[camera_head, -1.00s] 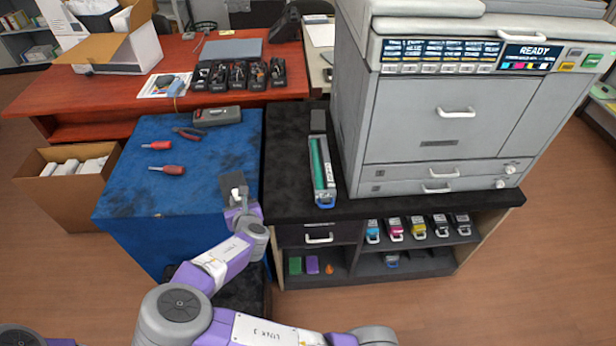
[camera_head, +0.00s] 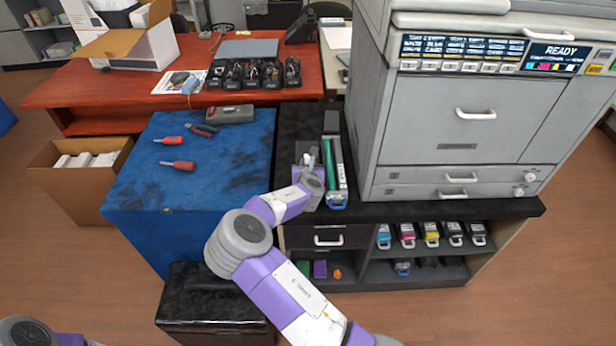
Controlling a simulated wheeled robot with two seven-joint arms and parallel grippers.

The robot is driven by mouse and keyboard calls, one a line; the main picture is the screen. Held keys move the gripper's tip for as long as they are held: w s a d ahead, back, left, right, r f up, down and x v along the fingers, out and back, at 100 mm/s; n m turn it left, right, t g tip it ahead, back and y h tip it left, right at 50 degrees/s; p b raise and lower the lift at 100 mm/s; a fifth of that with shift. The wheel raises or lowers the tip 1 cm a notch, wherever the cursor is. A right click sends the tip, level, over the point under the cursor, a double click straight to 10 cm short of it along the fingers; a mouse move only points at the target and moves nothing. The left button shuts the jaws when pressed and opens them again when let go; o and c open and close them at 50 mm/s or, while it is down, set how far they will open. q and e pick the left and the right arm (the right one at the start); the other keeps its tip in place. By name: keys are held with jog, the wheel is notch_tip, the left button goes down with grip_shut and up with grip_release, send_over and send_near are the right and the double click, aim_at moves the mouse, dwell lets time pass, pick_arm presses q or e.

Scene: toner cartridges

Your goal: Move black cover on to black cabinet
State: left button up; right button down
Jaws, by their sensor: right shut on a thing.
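The black cabinet (camera_head: 293,125) stands in the middle, with a dark top that also carries the printer. My right gripper (camera_head: 309,159) is over the left part of this top, beside a long cartridge with a green strip (camera_head: 329,166). It is shut on the black cover (camera_head: 303,148), a small dark grey piece that is mostly hidden by the gripper and blends with the top. I cannot tell whether the cover touches the top. My left gripper is out of view; only part of my left arm shows at the bottom left.
A large grey printer (camera_head: 455,125) fills the right of the cabinet. A blue cabinet (camera_head: 215,175) to the left holds red-handled screwdrivers (camera_head: 178,165), pliers (camera_head: 203,130) and a grey device (camera_head: 230,114). A black box (camera_head: 212,300) stands on the floor in front.

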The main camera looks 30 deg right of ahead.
notch_tip(320, 180, down, 4)
jog(key=shift+f+b, duration=0.15)
jog(key=shift+b, duration=0.55)
jog(key=c, duration=1.4)
grip_release()
jog(key=shift+f, duration=0.2)
jog(key=o, duration=0.4)
jog(key=shift+r, duration=0.2)
jog(key=shift+s+a+r, duration=0.15)
jog(key=shift+s, duration=0.05)
jog(key=p+v, duration=0.3)
jog(key=v, duration=0.8)
jog(key=shift+s+a+r, duration=0.1)
jog(key=shift+s+r, duration=0.05)
jog(key=shift+s, duration=0.05)
